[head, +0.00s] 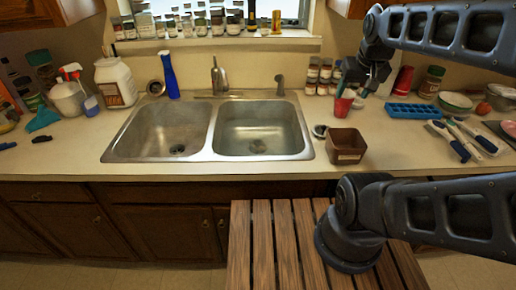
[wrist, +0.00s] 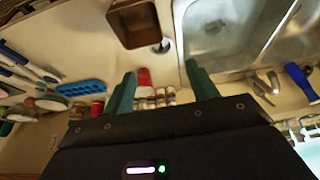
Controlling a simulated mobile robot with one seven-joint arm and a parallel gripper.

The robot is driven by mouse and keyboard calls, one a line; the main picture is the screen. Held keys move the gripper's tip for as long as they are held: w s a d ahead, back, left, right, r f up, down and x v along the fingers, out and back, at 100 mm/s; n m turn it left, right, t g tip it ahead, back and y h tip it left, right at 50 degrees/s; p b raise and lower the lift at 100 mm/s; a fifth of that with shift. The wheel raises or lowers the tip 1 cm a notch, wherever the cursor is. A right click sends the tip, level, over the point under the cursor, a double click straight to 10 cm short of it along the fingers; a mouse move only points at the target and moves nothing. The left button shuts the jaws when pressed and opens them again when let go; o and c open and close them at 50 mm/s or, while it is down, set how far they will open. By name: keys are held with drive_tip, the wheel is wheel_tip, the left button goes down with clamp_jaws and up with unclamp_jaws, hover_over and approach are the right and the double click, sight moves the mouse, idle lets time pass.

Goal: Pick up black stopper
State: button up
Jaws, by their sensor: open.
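A small round dark stopper with a pale rim (head: 320,130) lies on the counter between the right sink basin and a brown square container. It also shows in the wrist view (wrist: 162,46), beside the container's corner. My gripper (head: 353,91) is above the counter, behind and to the right of the stopper, near a red cup (head: 343,106). In the wrist view my gripper (wrist: 160,73) has its two green fingers spread wide with nothing held between them. The stopper appears beyond the fingertips, apart from them.
The brown container (head: 346,146) stands close to the stopper's right. The double sink (head: 210,128) is to the left. Several spice jars (head: 322,78) stand by the back wall. A blue ice tray (head: 411,112) and several utensils (head: 462,140) lie to the right.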

drive_tip(key=shift+w, duration=0.1)
drive_tip(key=n+g+h, duration=0.1)
drive_tip(key=n+g, duration=0.2)
drive_tip(key=n, duration=2.4)
hover_over(257, 142)
drive_tip(key=s+a, duration=0.1)
wheel_tip(257, 142, down, 32)
drive_tip(key=shift+w+d+f, duration=0.15)
drive_tip(key=shift+d+f, duration=0.05)
drive_tip(key=shift+f, duration=1.55)
drive_tip(key=shift+w+d+f, duration=0.15)
drive_tip(key=shift+w+f, duration=0.05)
drive_tip(key=shift+f, duration=1.55)
drive_tip(key=shift+w+d+f, duration=0.15)
drive_tip(key=shift+d+f, duration=0.05)
drive_tip(key=shift+f, duration=1.55)
drive_tip(key=shift+c, duration=0.5)
drive_tip(key=c, duration=1)
